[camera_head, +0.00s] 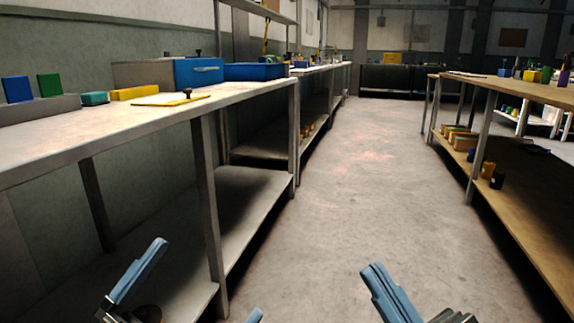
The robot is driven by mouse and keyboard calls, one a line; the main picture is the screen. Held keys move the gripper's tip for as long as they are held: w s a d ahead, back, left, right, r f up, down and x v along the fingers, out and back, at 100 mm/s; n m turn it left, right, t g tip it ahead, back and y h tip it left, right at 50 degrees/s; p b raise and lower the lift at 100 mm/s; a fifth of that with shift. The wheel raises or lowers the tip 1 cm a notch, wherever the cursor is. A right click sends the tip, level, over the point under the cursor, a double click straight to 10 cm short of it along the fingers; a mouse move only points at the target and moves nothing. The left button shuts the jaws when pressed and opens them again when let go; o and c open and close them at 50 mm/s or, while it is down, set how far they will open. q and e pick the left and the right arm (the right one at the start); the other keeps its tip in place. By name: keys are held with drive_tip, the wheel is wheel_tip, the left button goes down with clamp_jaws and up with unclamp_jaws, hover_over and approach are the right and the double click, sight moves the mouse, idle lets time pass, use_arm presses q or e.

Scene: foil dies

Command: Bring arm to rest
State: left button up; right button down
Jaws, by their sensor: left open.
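My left gripper (208,277) is at the bottom left of the head view, in front of the left workbench. Its blue fingers are apart, with nothing seen between them; one finger is mostly cut off by the bottom edge. My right gripper (390,292) is at the bottom, right of the middle, over the aisle floor. One blue finger and a bit of grey body show; the rest is out of the picture, so I cannot tell its opening. No held object shows in either.
The left workbench (60,137) bears a blue-fronted drawer box (198,70), a blue bin (255,71), a yellow block (134,92) and a clipboard-like plate (170,100). A wooden bench (540,93) stands on the right. The aisle floor (350,190) between them is clear.

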use_arm(q)
wheel_tip(320, 180, down, 6)
drive_tip(key=n+y+p, duration=0.9)
use_arm(e)
wheel_tip(320, 180, down, 7)
drive_tip(key=m+g+h, duration=0.2)
drive_tip(key=m+h, duration=0.6)
use_arm(q)
drive_tip(key=s+a+r+n+g+y+p, duration=0.1)
drive_tip(key=r+p, duration=0.4)
drive_tip(key=p, duration=1.3)
drive_tip(key=s+a+r+n+g+y+p, duration=0.1)
drive_tip(key=a+r+g+y+p, duration=0.3)
drive_tip(key=p, duration=1.4)
drive_tip(key=r+n+g, duration=0.1)
drive_tip(key=g, duration=0.1)
drive_tip(key=shift+n+g+y, duration=0.3)
drive_tip(key=shift+y, duration=0.1)
use_arm(e)
drive_tip(key=s+d+r+m+g+h, duration=0.1)
drive_tip(key=d+r+g+h, duration=0.1)
drive_tip(key=r, duration=0.3)
drive_tip(key=s+d+r+m+g+h, duration=0.1)
drive_tip(key=d+r+m+g+h, duration=0.1)
drive_tip(key=r+g+h, duration=0.2)
drive_tip(key=shift+s+d+r+g, duration=0.2)
drive_tip(key=shift+d+r+g, duration=0.15)
drive_tip(key=shift+r+g, duration=0.35)
use_arm(q)
drive_tip(key=shift+s+r, duration=0.1)
